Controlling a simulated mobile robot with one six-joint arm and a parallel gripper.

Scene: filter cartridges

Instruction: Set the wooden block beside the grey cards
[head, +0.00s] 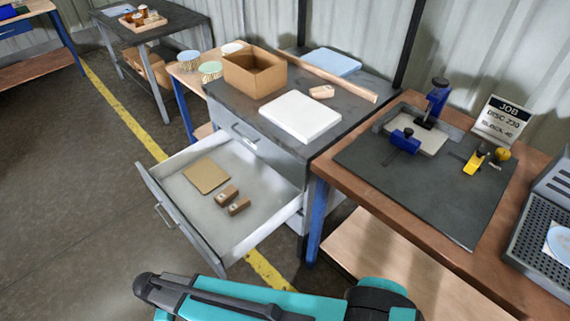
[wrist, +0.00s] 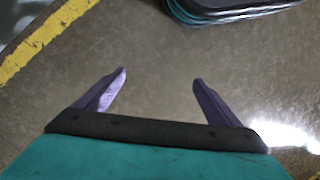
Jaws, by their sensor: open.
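A small light wooden block (head: 321,91) lies on the grey drawer cabinet's top, behind a thick white slab (head: 300,116). Two small brown blocks (head: 232,201) with pale marks lie side by side in the open drawer (head: 269,205), beside a flat tan square (head: 206,175). I cannot pick out grey cards with certainty in either view. My gripper (wrist: 160,77) is open and empty above bare floor in the wrist view, away from the blocks. My teal arm crosses the bottom of the head view.
An open cardboard box (head: 254,74), a long wooden strip (head: 325,74) and a blue folded sheet (head: 332,62) are on the cabinet top. The workbench (head: 350,190) at right bears a dark mat (head: 420,190) with clamps. The pulled-out drawer juts over the floor; open floor lies left.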

